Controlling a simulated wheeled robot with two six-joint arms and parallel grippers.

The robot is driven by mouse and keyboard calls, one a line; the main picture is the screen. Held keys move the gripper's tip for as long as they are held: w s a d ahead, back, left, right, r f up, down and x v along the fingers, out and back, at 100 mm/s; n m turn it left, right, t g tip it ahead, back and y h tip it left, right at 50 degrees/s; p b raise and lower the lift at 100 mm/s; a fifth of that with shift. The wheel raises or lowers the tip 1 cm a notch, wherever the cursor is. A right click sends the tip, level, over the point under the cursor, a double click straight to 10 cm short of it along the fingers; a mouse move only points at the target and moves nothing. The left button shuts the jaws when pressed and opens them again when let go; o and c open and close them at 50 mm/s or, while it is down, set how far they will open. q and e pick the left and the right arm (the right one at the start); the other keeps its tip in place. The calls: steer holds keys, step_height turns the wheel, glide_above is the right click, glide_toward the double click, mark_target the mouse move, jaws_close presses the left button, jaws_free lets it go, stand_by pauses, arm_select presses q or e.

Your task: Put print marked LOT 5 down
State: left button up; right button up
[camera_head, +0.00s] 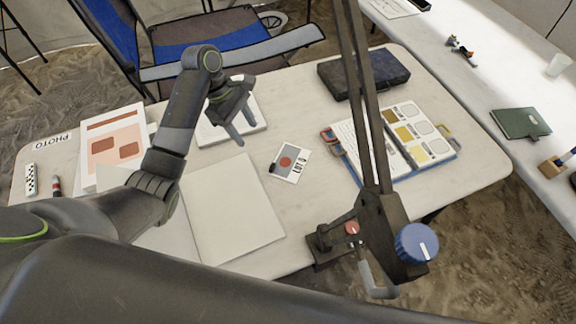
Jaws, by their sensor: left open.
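A small print (293,173) with a red disc on grey lies flat on the pale table, beside the right edge of a large blank sheet (225,210). Its lettering starts with LOT, but the number is too small to read surely. My left gripper (241,131) is open and empty, its fingers pointing down. It is up and left of the print, apart from it, in front of a white booklet (255,124) that it partly covers. My right gripper does not show.
A dark case (362,74) lies at the back. A PHOTO label (52,141) and orange-printed sheets (112,140) lie left.

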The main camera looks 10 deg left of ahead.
arm_select(q)
steer(key=b, duration=0.4)
glide_toward(268, 168)
steer(key=shift+s+d, duration=0.3)
steer(key=shift+d, duration=0.25)
steer(key=x, duration=0.6)
steer(key=shift+d+f, duration=0.2)
steer(key=c, duration=1.1)
jaws_close()
steer(key=shift+w+r, duration=0.1)
